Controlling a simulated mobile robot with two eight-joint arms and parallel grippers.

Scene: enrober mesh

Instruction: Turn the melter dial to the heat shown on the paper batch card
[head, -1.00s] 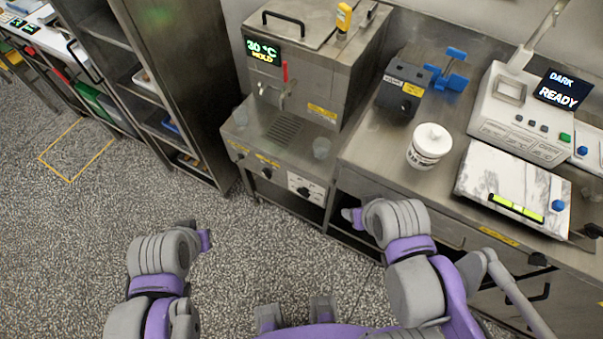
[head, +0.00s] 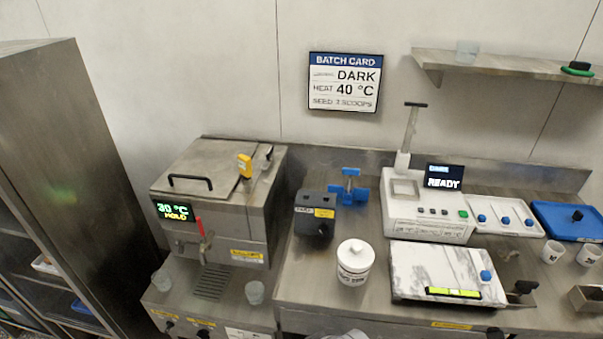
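The batch card (head: 345,82) hangs on the wall above the counter. It reads DARK, HEAT 40 °C and a SEED line in scoops. The steel melter (head: 222,200) stands on the left of the counter. Its display (head: 174,210) reads 30 °C HOLD. Dark dials (head: 203,334) on the front panel below it show only at the bottom edge of the head view, so their settings cannot be read. A red-handled tap (head: 200,228) is on the melter's front.
A white lidded tub (head: 355,262), a dark grey box (head: 315,214) and a white machine reading READY (head: 428,212) stand right of the melter. A marble slab (head: 440,268) lies in front. Two clear cups flank the drip grate (head: 212,282). A steel cabinet (head: 75,170) stands at left.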

